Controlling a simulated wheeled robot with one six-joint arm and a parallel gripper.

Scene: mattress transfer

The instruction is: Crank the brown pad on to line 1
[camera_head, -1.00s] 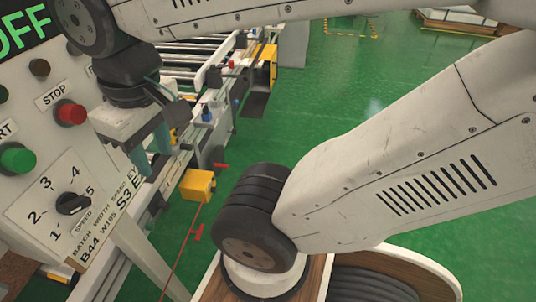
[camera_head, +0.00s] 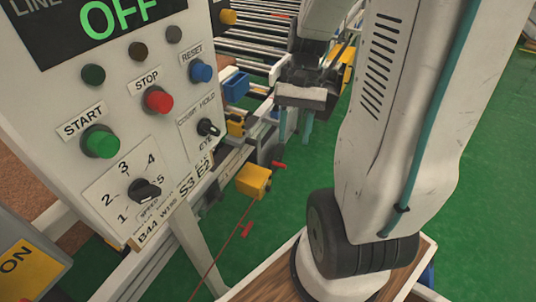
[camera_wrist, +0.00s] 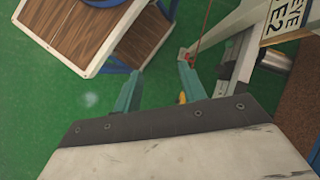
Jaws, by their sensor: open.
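My gripper (camera_head: 295,128) hangs over the green floor, right of the control panel (camera_head: 60,150). Its teal fingers show apart in the wrist view (camera_wrist: 158,85), with nothing between them. The panel display (camera_head: 105,22) reads OFF. A brown speckled surface (camera_head: 18,125) shows behind the panel at the far left, and a similar one (camera_wrist: 295,98) lies at the right of the wrist view. I cannot tell whether either is the brown pad. I cannot make out a crank.
The panel has a green START button (camera_head: 101,142), a red STOP button (camera_head: 158,100), a blue RESET button (camera_head: 201,71) and a speed knob (camera_head: 145,189). A roller conveyor (camera_head: 255,45) lies behind. A yellow box (camera_head: 253,181) with a red cord hangs near the panel leg. Green floor is free at right.

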